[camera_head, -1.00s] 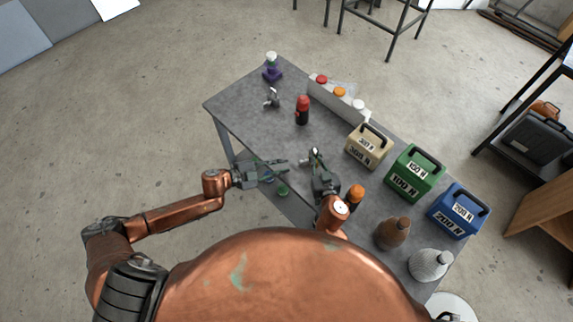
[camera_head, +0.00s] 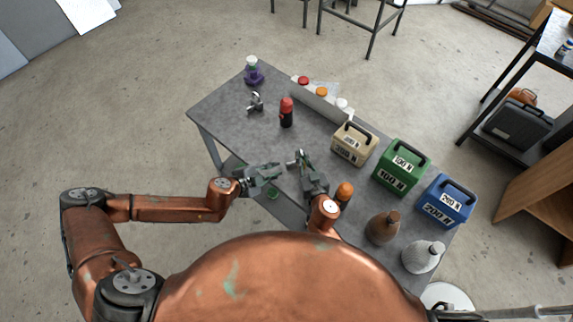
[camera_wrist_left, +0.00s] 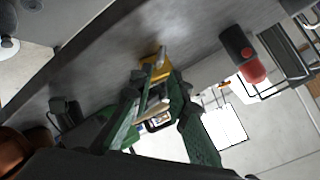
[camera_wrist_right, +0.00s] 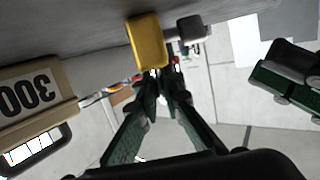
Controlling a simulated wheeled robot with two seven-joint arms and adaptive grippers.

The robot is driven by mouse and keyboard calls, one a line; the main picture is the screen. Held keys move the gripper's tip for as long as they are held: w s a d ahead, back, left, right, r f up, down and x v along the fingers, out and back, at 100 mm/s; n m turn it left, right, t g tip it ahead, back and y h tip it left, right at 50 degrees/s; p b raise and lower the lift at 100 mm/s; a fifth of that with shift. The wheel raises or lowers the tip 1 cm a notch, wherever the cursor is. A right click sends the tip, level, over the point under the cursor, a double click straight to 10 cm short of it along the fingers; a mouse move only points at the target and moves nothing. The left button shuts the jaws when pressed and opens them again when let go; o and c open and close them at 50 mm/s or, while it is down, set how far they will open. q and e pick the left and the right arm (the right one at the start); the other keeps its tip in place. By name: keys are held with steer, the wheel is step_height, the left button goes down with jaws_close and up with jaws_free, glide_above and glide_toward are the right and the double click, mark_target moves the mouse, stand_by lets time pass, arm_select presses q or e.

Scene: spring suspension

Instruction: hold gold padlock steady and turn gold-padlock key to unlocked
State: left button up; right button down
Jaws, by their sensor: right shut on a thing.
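The gold padlock is a yellow block in the right wrist view (camera_wrist_right: 147,42) and also shows in the left wrist view (camera_wrist_left: 153,70). My right gripper (camera_head: 297,158) is over the front part of the table. In its wrist view, its fingertips (camera_wrist_right: 162,76) close together at the padlock's lower end. My left gripper (camera_head: 283,170) is just left of it. Its fingers (camera_wrist_left: 160,88) look spread, with the padlock beyond their tips and apparently not gripped. A grey block (camera_wrist_right: 192,27) sits beside the padlock. I cannot make out the key clearly.
On the grey table (camera_head: 225,105) stand a beige box (camera_head: 355,143), a green box (camera_head: 402,167) and a blue box (camera_head: 447,200) at the right. A red-capped dark bottle (camera_head: 286,112) stands behind the grippers. The table's left part has free room.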

mark_target(287, 165)
arm_select(q)
steer(key=x, duration=0.8)
steer(key=shift+c, duration=0.7)
jaws_close()
